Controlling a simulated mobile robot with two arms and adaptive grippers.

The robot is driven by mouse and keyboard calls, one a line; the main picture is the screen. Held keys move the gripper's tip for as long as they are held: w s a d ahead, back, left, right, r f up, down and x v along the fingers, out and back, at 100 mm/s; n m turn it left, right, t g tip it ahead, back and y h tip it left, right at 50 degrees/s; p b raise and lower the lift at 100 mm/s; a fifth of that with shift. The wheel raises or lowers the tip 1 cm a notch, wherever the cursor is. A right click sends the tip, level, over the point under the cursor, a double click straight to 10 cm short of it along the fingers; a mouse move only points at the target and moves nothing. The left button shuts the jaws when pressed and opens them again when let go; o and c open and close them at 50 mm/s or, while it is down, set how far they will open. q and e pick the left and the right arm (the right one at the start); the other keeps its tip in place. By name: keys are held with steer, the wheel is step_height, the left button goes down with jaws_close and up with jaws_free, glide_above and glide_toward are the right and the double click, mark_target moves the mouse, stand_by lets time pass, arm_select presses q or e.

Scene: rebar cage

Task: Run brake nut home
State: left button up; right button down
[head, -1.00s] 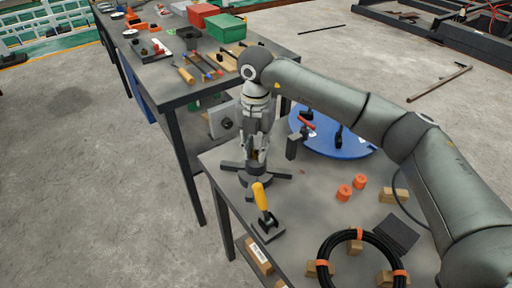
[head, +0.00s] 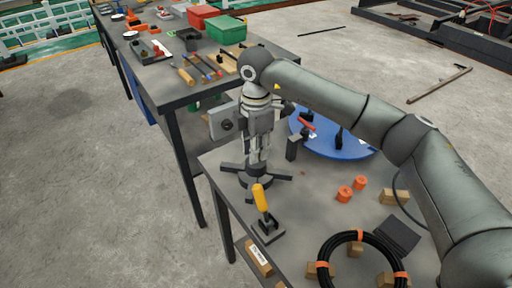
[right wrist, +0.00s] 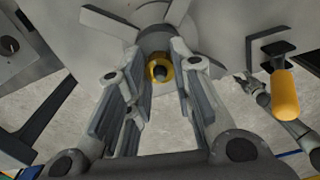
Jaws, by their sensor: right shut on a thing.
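The brake nut (right wrist: 159,68) is a gold ring around a dark centre, seen between the fingertips of my right gripper (right wrist: 157,80) in the right wrist view. In the head view my right gripper (head: 257,162) points straight down over a dark stand with flat crossed legs (head: 278,177). It is shut on the nut at the top of the stand's hub; the fingers hide the nut there. What looks like my left gripper (right wrist: 246,84) shows small at the right of the right wrist view, away from the nut. Its jaws are too small to read.
A toggle clamp with a yellow handle (head: 260,198) stands close by at the table edge. A blue round plate (head: 345,148) lies behind. Orange pieces (head: 345,194), wooden blocks and a black cable coil (head: 362,235) lie to the right. A second bench (head: 170,92) stands behind.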

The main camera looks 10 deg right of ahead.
steer(key=shift+m, duration=0.5)
steer(key=c, duration=1.2)
jaws_free()
steer(key=shift+r, duration=0.1)
step_height(320, 180, up, 12)
